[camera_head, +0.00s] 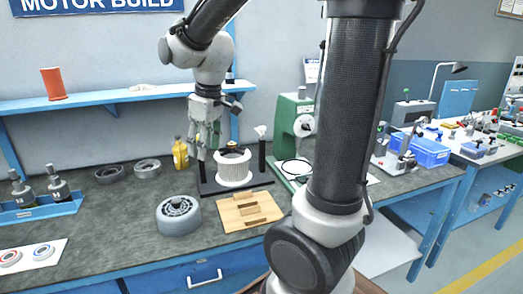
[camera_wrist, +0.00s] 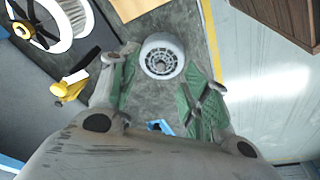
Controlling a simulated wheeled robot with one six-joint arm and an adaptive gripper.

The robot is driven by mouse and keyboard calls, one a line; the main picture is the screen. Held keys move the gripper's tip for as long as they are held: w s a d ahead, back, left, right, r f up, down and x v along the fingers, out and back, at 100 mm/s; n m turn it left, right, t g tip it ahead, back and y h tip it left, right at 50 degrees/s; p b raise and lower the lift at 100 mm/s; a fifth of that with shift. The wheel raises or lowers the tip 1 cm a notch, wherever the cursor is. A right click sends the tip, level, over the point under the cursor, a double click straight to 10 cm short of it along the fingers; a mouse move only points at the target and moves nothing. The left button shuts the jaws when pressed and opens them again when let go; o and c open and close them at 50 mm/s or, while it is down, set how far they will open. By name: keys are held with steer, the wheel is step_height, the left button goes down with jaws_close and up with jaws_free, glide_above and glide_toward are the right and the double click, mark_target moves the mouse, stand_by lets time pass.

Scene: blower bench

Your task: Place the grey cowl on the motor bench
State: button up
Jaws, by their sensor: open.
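The grey cowl (camera_head: 179,216), a round shell with a slotted grille top, lies on the dark top of the motor bench (camera_head: 120,228), left of a wooden block. The cowl also shows in the wrist view (camera_wrist: 162,58), beyond the fingertips and between them in the picture. My gripper (camera_head: 207,146) is open and empty, above the bench behind the cowl and apart from it. Its green-padded fingers show in the wrist view (camera_wrist: 163,88). A white ribbed cylinder (camera_head: 234,170) stands on a dark stand just right of the gripper in the picture.
Two grey rings (camera_head: 147,168) and a yellow bottle (camera_head: 180,154) stand toward the back. The wooden block (camera_head: 235,216) lies in front of the ribbed cylinder. A green machine (camera_head: 292,125) stands to the right. A blue rack (camera_head: 35,211) is at left.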

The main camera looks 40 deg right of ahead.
steer(key=s+d+r+m+t, duration=0.1)
steer(key=s+d+m, duration=0.2)
steer(key=s, duration=0.5)
steer(key=s+d+r+m+t, duration=0.1)
steer(key=s+d+r+m, duration=0.1)
steer(key=s, duration=0.7)
steer(key=shift+s+d+m+h, duration=0.25)
steer(key=shift+d+m+h, duration=0.25)
steer(key=shift+d, duration=0.7)
